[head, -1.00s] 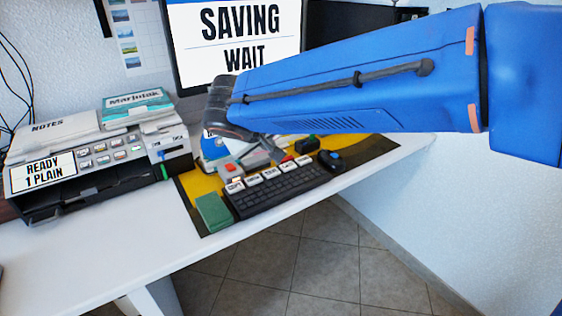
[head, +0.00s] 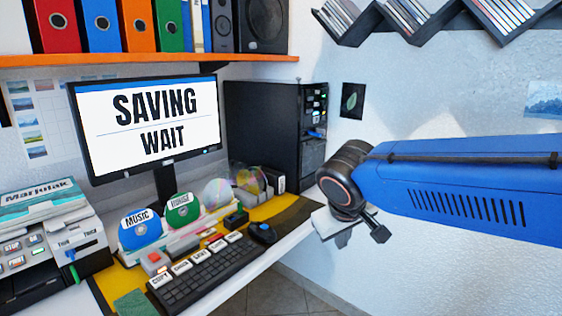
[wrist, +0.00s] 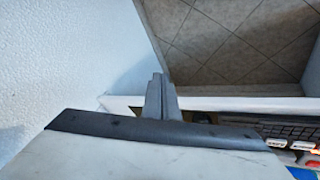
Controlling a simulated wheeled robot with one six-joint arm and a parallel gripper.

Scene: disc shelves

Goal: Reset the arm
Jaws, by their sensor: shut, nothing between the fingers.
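My gripper (head: 362,238) hangs at the end of my blue arm, to the right of the desk's right end in the head view. In the wrist view its fingers (wrist: 160,97) are together with nothing between them. They point toward the desk edge and the tiled floor. The gripper touches nothing that I can see. Part of it is hidden behind its own wrist in the head view.
A keyboard (head: 208,272), a mouse (head: 262,233) and discs in a rack, including a blue MUSIC disc (head: 140,229), are on the desk. The monitor (head: 145,125) reads "SAVING WAIT". A black computer tower (head: 265,135) stands behind. Disc shelves (head: 420,18) hang upper right.

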